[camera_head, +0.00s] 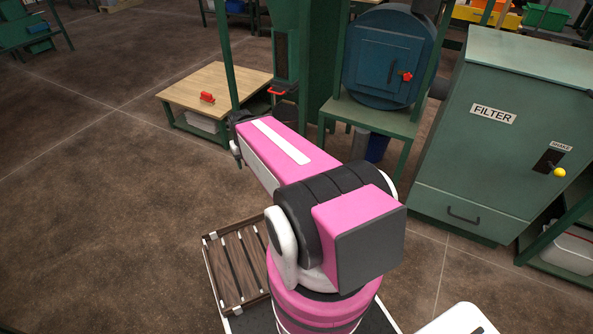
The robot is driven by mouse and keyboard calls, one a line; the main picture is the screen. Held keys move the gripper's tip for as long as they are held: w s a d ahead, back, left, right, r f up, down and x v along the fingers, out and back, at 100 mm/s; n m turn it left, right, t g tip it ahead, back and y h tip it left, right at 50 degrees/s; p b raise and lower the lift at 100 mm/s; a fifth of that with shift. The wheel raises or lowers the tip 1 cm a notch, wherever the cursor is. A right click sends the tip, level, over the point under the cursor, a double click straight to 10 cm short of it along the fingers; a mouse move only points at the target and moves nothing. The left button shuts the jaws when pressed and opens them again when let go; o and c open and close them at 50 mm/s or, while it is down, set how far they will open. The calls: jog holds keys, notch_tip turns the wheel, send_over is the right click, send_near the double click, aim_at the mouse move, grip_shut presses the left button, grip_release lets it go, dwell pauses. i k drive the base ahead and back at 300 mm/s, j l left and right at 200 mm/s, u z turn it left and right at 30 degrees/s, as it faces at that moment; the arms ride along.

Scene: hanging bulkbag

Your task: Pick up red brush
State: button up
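A small red brush (207,97) lies on the light wooden top of a low table (235,78) with green legs, at the upper left of the middle. My pink arm reaches toward that table from the lower middle of the view. Its far end, dark with a white piece, stops just in front of the table's near right corner, short of the brush in the picture. My gripper cannot be made out clearly there, and the arm hides much of that area. Nothing is seen touching the brush.
A green post (225,55) rises beside the table's near side. A red handle (277,92) sits at the table's right. A blue round vessel (385,90) and a green filter cabinet (495,150) stand right. A wooden slatted pallet (240,262) lies low. Floor at left is clear.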

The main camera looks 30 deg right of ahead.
aim_at(206, 98)
jog(key=i+j+z, duration=0.15)
jog(key=z, duration=0.4)
jog(key=i+j+z, duration=0.3)
jog(key=j, duration=0.35)
jog(key=i+j+z, duration=0.15)
jog(key=i+j, duration=0.15)
jog(key=i+j+z, duration=0.1)
jog(key=j, duration=0.35)
jog(key=i+j, duration=0.15)
jog(key=j, duration=0.25)
jog(key=i+j, duration=0.2)
jog(key=j, duration=0.2)
jog(key=i+j, duration=0.15)
jog(key=j, duration=0.25)
jog(key=i+j+z, duration=0.1)
jog(key=j, duration=0.25)
jog(key=i+j, duration=0.25)
jog(key=j, duration=0.2)
jog(key=i+j, duration=0.15)
jog(key=j, duration=0.25)
